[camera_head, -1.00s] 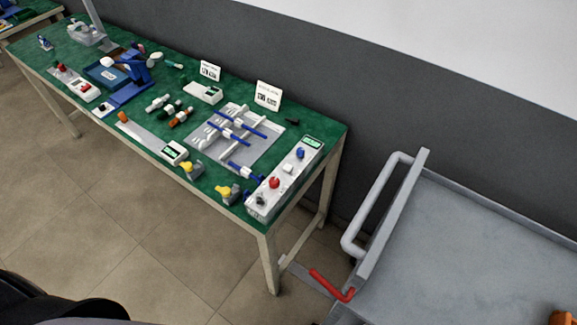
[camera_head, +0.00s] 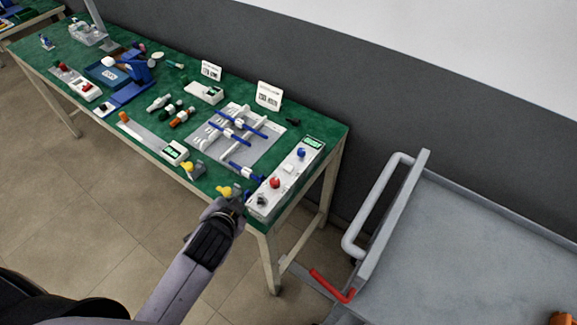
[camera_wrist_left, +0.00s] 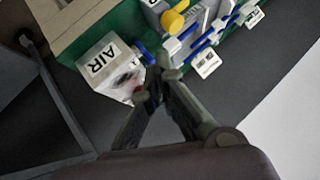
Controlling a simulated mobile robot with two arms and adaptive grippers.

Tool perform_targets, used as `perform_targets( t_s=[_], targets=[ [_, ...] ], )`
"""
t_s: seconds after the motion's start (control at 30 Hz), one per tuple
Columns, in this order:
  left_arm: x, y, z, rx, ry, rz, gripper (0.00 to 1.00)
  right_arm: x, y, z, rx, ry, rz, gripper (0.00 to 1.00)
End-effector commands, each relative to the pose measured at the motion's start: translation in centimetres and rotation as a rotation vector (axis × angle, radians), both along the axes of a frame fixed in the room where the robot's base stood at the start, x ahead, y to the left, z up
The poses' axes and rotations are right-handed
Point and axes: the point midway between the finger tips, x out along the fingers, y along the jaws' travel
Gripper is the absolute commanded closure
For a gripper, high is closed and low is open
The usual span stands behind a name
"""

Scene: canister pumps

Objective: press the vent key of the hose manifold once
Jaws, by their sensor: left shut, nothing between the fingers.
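The hose manifold (camera_head: 262,207) is a long light-grey box at the right end of the green table. Its top carries a black knob (camera_head: 262,200), a red button (camera_head: 275,183), a white key (camera_head: 288,169), a blue button (camera_head: 301,153) and a green display (camera_head: 313,143). I cannot read which is the vent key. My left gripper (camera_head: 238,192) is shut and empty, at the table's front edge just left of the manifold's near end. In the left wrist view the manifold's end face (camera_wrist_left: 103,62) reads AIR, and the fingers hide part of its top. My right gripper is not in view.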

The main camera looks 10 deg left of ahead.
Motion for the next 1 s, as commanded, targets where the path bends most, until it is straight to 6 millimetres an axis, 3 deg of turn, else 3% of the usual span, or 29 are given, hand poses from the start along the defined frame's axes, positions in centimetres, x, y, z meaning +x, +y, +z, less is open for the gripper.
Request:
perform_targets(
  t_s=[0.03,0.1,0.2,0.27,0.37,0.43,0.5,0.57,0.67,0.7,0.8,1.0],
  targets=[
    [2.6,-0.3,2.5,0.082,-0.103,-0.062,1.0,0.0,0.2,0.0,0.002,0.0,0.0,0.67],
    [5.8,-1.1,6.1,0.217,-0.252,-0.158,1.0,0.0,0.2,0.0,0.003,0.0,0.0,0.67],
    [9.5,-3.3,11.7,0.439,-0.471,-0.312,1.0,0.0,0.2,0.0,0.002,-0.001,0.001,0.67],
    [11.1,-5.3,15.0,0.592,-0.606,-0.415,1.0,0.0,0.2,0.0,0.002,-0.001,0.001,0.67],
    [12.6,-9.8,20.2,0.897,-0.839,-0.613,1.0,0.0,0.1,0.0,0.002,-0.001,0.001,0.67],
    [12.7,-14.0,22.7,1.172,-1.011,-0.789,1.0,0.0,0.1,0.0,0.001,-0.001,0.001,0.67],
    [12.2,-18.0,23.2,1.498,-1.169,-1.002,1.0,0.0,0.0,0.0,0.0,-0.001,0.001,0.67],
    [11.7,-20.4,21.7,1.78,-1.261,-1.197,1.0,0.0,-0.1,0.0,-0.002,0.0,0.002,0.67],
    [12.0,-20.8,16.9,2.233,-1.306,-1.546,1.0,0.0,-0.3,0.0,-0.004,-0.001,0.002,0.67],
    [12.5,-19.7,14.9,-2.309,1.235,1.631,1.0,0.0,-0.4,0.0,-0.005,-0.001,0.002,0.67],
    [14.0,-16.1,11.3,-2.093,0.922,1.565,1.0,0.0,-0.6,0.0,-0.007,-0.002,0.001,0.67],
    [15.7,-11.1,8.9,-1.887,0.642,1.519,1.0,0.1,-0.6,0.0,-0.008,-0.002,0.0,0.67]
  ],
)
